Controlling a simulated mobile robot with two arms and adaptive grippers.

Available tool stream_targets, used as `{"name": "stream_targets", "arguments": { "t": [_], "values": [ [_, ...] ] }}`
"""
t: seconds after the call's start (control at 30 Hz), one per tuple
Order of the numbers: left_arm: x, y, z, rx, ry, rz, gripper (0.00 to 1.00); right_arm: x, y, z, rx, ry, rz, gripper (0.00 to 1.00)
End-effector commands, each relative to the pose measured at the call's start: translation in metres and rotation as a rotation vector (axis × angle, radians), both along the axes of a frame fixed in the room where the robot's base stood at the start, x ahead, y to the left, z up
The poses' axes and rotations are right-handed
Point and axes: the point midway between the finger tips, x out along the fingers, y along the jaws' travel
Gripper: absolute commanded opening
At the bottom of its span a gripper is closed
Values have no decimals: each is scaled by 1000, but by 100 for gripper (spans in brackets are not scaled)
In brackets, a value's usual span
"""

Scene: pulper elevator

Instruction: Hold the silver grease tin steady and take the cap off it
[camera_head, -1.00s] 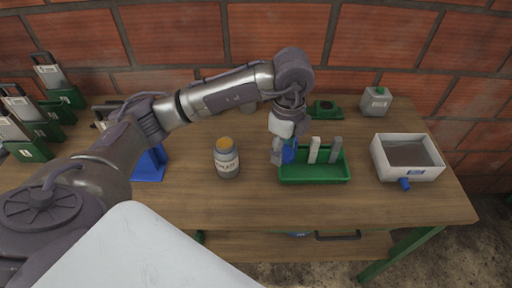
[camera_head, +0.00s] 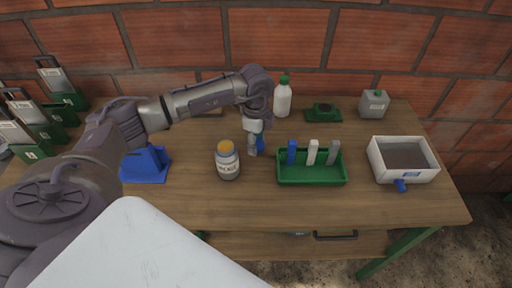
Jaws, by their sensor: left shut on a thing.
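The silver grease tin (camera_head: 228,167), a grey round container with a pale label, stands upright on the bench. My right gripper is not in view.
A green tray (camera_head: 312,181) holds upright blue, white and grey sticks right of my gripper. A white box (camera_head: 428,174) with a blue tap stands further right. A blue holder (camera_head: 146,166) is left of the tin; a green-capped bottle (camera_head: 283,100) stands behind. The front bench is clear.

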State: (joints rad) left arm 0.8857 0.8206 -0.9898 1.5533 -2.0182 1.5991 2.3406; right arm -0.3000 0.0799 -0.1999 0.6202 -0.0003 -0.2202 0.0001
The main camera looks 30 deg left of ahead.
Motion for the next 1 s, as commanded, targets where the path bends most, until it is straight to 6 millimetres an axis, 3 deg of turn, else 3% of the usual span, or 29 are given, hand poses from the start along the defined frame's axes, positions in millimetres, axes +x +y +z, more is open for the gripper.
{"name": "stream_targets", "arguments": {
  "t": [0.23,0.67,0.7,0.8,1.0],
  "values": [
    [-1,0,-33,0,5,0,9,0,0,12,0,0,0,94],
    [-1,-1,-42,0,3,0,9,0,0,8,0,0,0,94],
    [-1,-1,-40,1,2,0,57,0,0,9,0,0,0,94],
    [-1,-1,-40,1,2,0,74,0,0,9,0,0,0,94],
    [-1,-1,-40,0,3,0,75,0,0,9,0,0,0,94]
  ]
}}
